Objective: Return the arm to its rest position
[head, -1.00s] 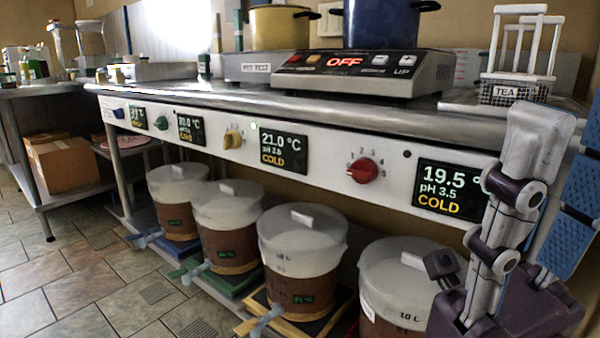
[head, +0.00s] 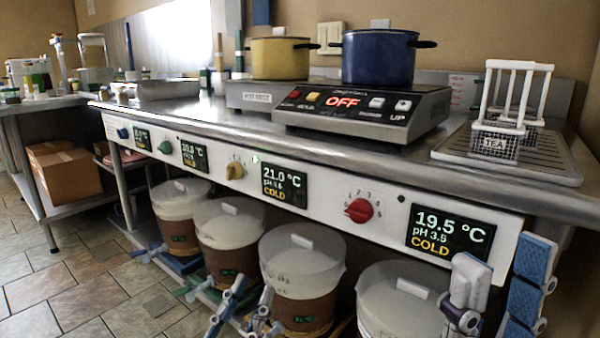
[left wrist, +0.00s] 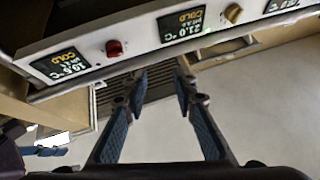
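My left gripper (head: 245,302) shows low in the head view, in front of the fermenting buckets. In the left wrist view (left wrist: 158,82) its two blue-padded fingers are apart with nothing between them. My right gripper (head: 498,292) is at the lower right of the head view, in front of the counter's front panel and below the 19.5 °C display (head: 450,233). Its fingers are apart, and nothing shows between them. The lower parts of both arms are cut off by the bottom edge.
The steel counter (head: 240,122) carries a hot plate reading OFF (head: 350,108), a blue pot (head: 380,60), a yellow pot (head: 278,58) and a tea basket (head: 497,145). Lidded buckets (head: 300,262) stand below. A red knob (head: 358,210) juts from the panel. Tiled floor (head: 60,292) is open at left.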

